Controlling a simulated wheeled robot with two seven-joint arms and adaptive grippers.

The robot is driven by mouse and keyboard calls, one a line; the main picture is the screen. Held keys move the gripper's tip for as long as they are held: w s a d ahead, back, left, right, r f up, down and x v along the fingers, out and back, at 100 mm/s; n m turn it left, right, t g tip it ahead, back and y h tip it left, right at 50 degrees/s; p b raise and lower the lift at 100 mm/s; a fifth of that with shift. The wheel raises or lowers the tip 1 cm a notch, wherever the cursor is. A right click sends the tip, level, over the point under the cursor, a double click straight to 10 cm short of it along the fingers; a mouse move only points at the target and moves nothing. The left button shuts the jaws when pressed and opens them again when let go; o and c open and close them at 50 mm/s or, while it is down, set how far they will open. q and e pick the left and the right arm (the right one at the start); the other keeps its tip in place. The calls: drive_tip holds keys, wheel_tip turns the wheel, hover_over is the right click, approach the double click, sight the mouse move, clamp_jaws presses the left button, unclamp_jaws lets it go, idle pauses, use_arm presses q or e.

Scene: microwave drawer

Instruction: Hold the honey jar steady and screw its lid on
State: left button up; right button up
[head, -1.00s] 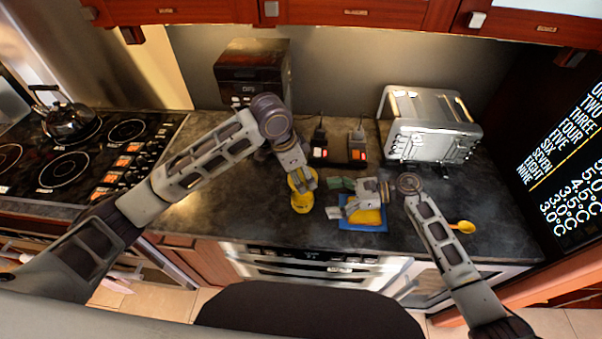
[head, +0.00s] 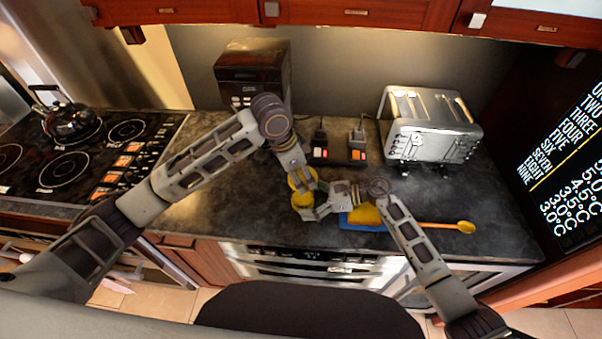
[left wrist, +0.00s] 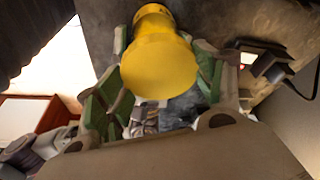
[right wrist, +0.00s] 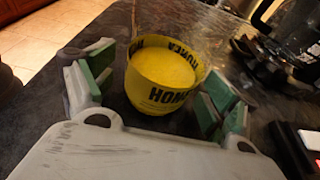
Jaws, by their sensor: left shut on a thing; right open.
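The yellow honey jar (head: 303,201) stands near the counter's front; its black lettering shows in the right wrist view (right wrist: 160,95). My left gripper (head: 302,183) is shut on it from above and behind; the jar also fills the gap in the left wrist view (left wrist: 158,68). A smooth yellow surface fills the jar's rim; I cannot tell whether it is the lid or the contents. My right gripper (head: 317,205) is open, low at the jar's right side, its green-padded fingers either side of the jar in its own view. I cannot make out contact. No separate lid is clear.
A yellow thing (head: 366,216), partly hidden by my right arm, lies on a blue mat (head: 357,226). Black devices (head: 338,153), a toaster (head: 432,122) and a coffee maker (head: 250,78) stand behind.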

drive_tip(key=shift+a, duration=0.15)
drive_tip(key=shift+c, duration=0.2)
drive_tip(key=c, duration=0.8)
idle(0.6)
